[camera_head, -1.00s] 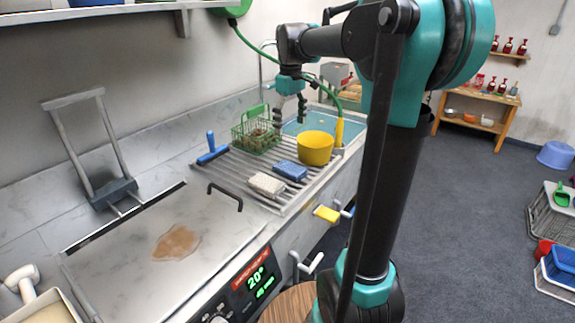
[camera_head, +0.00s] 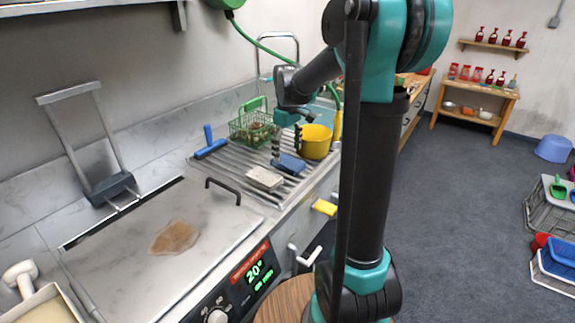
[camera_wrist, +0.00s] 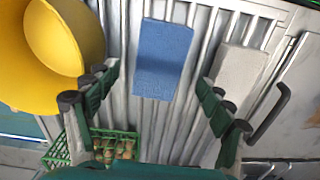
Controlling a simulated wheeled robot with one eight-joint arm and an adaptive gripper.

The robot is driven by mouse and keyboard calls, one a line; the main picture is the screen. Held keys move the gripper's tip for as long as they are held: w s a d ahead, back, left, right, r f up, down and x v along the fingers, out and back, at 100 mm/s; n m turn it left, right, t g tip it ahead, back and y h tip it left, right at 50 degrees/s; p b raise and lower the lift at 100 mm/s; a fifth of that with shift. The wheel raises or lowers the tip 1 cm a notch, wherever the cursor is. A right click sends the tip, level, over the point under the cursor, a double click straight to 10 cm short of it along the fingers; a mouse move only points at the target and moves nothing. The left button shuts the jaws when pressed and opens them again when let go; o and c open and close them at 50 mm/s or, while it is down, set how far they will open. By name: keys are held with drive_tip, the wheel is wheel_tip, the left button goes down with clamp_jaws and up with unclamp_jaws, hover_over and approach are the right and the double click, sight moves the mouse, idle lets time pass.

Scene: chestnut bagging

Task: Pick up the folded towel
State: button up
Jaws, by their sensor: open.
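A blue folded towel (camera_head: 291,165) lies flat on the ribbed metal drainer. In the wrist view the blue towel (camera_wrist: 163,58) is a textured rectangle, seen between my fingers and slightly ahead of them. My gripper (camera_head: 287,146) is open and empty, pointing down above the blue towel, and its fingers partly cover the towel's far side in the head view. In the wrist view my gripper (camera_wrist: 158,82) has one finger on each side, apart from the towel. A pale grey-white folded piece (camera_head: 264,179) lies beside the blue one.
A yellow pot (camera_head: 316,142) stands close behind the towel to the right. A green wire basket (camera_head: 250,127) holding chestnuts stands behind. A blue-handled tool (camera_head: 210,146) lies at the drainer's left. A steel plate with a black handle (camera_head: 222,189) is nearer.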

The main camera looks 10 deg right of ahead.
sight(288, 161)
wheel_tip(288, 161, down, 4)
drive_tip(key=shift+f, duration=0.1)
drive_tip(key=shift+c, duration=0.2)
drive_tip(key=c, duration=1.2)
